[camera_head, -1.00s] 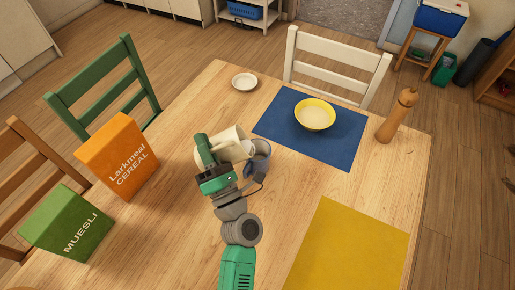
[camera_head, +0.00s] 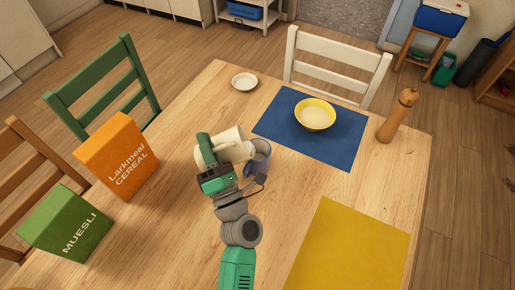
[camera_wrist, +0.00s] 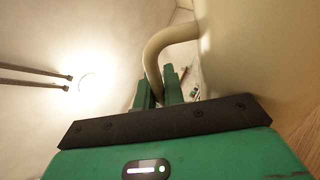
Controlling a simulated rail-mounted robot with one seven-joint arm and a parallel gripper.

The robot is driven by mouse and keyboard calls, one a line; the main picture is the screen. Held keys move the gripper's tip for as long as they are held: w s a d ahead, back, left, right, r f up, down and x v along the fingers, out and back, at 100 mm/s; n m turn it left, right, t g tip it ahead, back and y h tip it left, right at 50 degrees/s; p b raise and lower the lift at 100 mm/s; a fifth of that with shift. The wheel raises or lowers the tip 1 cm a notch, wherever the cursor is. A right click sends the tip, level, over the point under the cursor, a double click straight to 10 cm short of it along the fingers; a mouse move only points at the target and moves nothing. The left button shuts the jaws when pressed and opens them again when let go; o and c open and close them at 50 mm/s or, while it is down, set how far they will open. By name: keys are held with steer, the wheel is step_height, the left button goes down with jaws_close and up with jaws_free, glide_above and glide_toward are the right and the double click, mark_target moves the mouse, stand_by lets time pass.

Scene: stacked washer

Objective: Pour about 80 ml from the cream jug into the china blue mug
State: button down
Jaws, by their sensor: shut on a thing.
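The cream jug (camera_head: 234,142) is tilted to the right, with its mouth end beside and partly over the china blue mug (camera_head: 261,158). The mug stands upright on the table, partly hidden by the jug and my gripper. My gripper (camera_head: 205,152) is shut on the jug's handle and holds the jug above the table. In the wrist view the fingers (camera_wrist: 159,90) close around the curved handle (camera_wrist: 165,46), and the jug's body (camera_wrist: 262,55) fills the right side. The level inside the mug and any stream of liquid cannot be made out.
An orange cereal box (camera_head: 118,157) and a green muesli box (camera_head: 67,223) stand at the left. A yellow bowl (camera_head: 315,114) sits on the blue placemat (camera_head: 345,148). A pepper mill (camera_head: 397,116), a small plate (camera_head: 244,82) and a bare yellow placemat (camera_head: 350,250) are apart from the mug.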

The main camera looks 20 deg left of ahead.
mark_target(197, 160)
steer(key=shift+w+d+m+t+h, duration=0.1)
steer(key=shift+d+m+t+h, duration=0.05)
steer(key=shift+m+t+h, duration=0.2)
stand_by(0.3)
steer(key=shift+r, duration=0.25)
steer(key=n+g, duration=0.1)
steer(key=s+a+f+n+g+y, duration=0.1)
steer(key=n, duration=0.1)
steer(key=a+f+n+g, duration=0.1)
steer(key=n, duration=0.1)
steer(key=shift+s+f+n+g+y+p, duration=0.2)
steer(key=shift+f+n+g+y+p, duration=0.05)
steer(key=shift+y+p, duration=0.1)
steer(key=shift+a+r+n+p, duration=0.1)
steer(key=shift+r+n+p, duration=0.05)
steer(key=shift+n+p, duration=0.2)
steer(key=shift+s+a+n+g+p, duration=0.15)
steer(key=shift+a+n+g+p, duration=0.1)
steer(key=shift+n+g+p, duration=0.4)
steer(key=shift+a+f+n+b, duration=0.15)
steer(key=shift+f+n+b, duration=0.4)
steer(key=shift+f, duration=0.15)
steer(key=shift+s+a+f+g, duration=0.1)
steer(key=shift+f+g, duration=0.1)
steer(key=shift+g, duration=0.05)
